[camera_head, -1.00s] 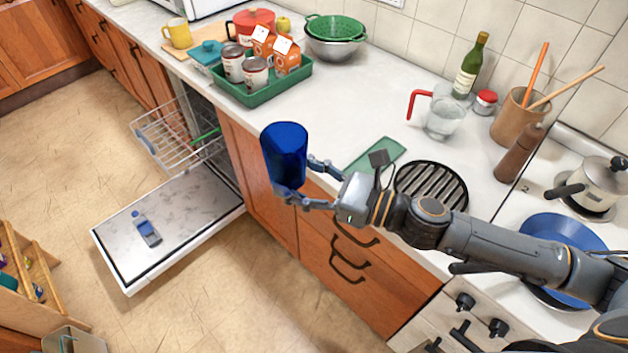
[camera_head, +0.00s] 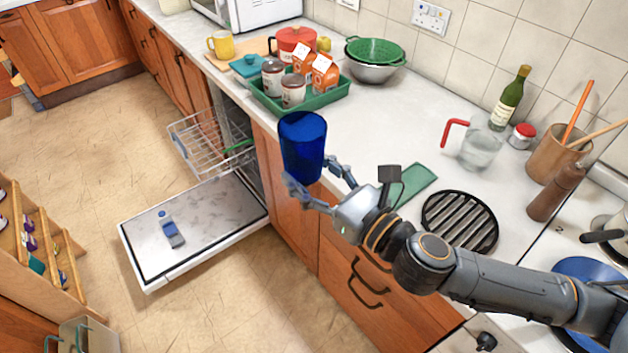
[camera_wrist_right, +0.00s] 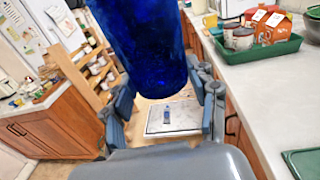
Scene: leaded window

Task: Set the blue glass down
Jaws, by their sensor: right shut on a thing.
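The blue glass (camera_head: 302,146) is a dark blue tumbler, roughly upright, held in the air in front of the worktop's front edge. My right gripper (camera_head: 315,188) is shut on its lower part. In the right wrist view the glass (camera_wrist_right: 148,45) fills the upper middle, between the two fingers of the gripper (camera_wrist_right: 165,105). The pale worktop (camera_head: 375,130) lies just behind and to the right of the glass. My left gripper is not in view.
A green tray (camera_head: 318,104) with cans and cartons stands behind the glass. A green mat (camera_head: 415,183), a black round grill (camera_head: 460,222) and a glass jug (camera_head: 480,148) are to the right. The dishwasher door (camera_head: 195,225) hangs open below left. Worktop between tray and mat is bare.

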